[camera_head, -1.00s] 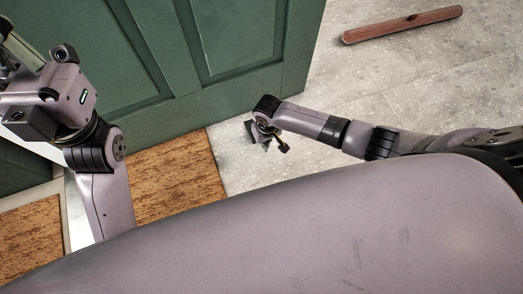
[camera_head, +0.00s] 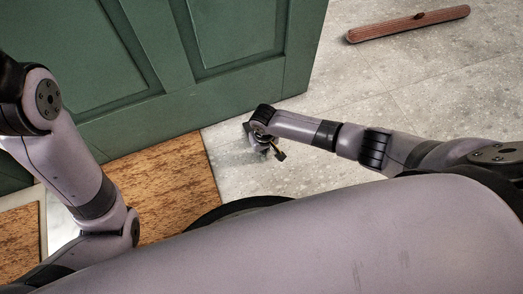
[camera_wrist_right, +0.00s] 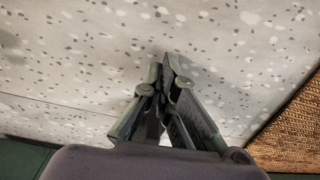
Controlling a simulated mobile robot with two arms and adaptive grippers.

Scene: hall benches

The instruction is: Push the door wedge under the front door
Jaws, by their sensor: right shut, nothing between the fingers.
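The green panelled front door (camera_head: 200,90) stands ajar across the upper left of the head view, its lower edge just above the floor and mat. My right gripper (camera_head: 254,142) is low over the grey speckled floor, a little in front of the door's lower edge and right of the mat. In the right wrist view its fingers (camera_wrist_right: 167,68) are shut with nothing between them. I cannot make out a door wedge in either view; the right gripper and arm hide some floor. My left arm comes in from the left, but its gripper is out of view.
A brown coir mat (camera_head: 165,187) lies below the door and also shows in the right wrist view (camera_wrist_right: 292,130). A long reddish-brown bar with a small dark knob (camera_head: 408,25) lies on the floor at the upper right. The floor between is clear.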

